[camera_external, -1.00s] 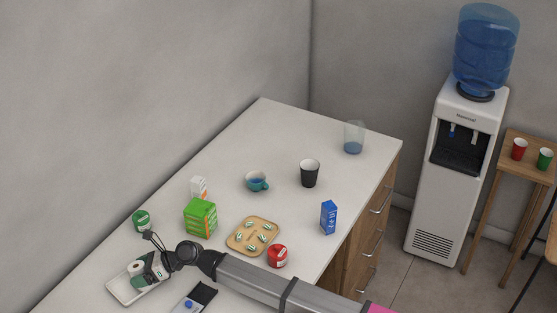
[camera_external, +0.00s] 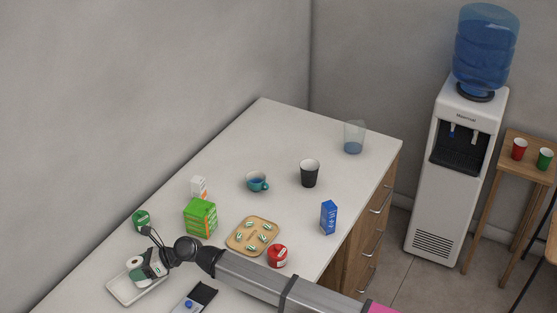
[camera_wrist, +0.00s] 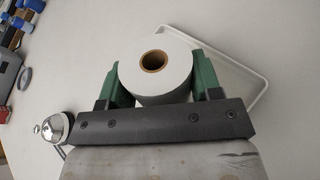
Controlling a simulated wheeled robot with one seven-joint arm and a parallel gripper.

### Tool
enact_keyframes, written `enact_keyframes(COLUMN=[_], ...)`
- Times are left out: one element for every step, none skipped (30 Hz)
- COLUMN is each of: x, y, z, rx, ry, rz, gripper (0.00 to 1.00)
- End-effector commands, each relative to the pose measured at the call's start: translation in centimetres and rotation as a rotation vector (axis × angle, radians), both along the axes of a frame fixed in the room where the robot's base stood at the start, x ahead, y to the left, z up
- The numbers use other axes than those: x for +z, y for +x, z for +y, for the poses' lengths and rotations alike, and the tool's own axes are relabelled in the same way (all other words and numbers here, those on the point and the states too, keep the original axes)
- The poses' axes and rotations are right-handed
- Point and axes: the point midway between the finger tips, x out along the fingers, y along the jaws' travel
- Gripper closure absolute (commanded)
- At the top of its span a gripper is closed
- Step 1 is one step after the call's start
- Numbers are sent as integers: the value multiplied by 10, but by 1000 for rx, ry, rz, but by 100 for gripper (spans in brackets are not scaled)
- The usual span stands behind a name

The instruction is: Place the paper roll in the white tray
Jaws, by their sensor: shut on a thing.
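The white paper roll (camera_wrist: 155,68) with its brown core is between the green fingers of my gripper (camera_wrist: 160,82) in the wrist view. My gripper is shut on it. In the external view, my gripper (camera_external: 146,270) and the paper roll (camera_external: 135,262) are over the white tray (camera_external: 125,294) at the counter's front left. The tray's rim (camera_wrist: 262,95) shows behind and to the right of the roll in the wrist view. I cannot tell whether the roll touches the tray's floor.
A green tin (camera_external: 141,220), a green box (camera_external: 200,218), a wooden tray (camera_external: 252,236) with several small items, a red tin (camera_external: 277,256) and a dark case (camera_external: 194,299) stand near the arm. The back of the counter holds a cup (camera_external: 257,181) and a black tumbler (camera_external: 309,173).

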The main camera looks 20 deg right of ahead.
Motion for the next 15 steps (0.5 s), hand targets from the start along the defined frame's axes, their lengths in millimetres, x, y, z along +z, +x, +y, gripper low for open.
enact_keyframes(x=[9,15,23,28,31,36,39,43,49,53,57,62,65,68,72], y=[0,1,1,-6,-16,-25,-32,-39,-49,-55,-61,-69,-75,-80,-87], z=[0,1,1,0,-1,-1,-1,0,0,0,1,1,1,2,2], rx=[0,0,0,1,2,2,2,2,2,2,2,2,2,2,2], ry=[2,2,3,2,1,2,1,1,1,2,1,1,1,1,1], rz=[0,-1,-2,-2,-1,-2,0,-1,-1,-2,-3,0,0,-1,0], gripper=[71,71,71,71,71,71,71,71,71,71,71,71,71,71,71])
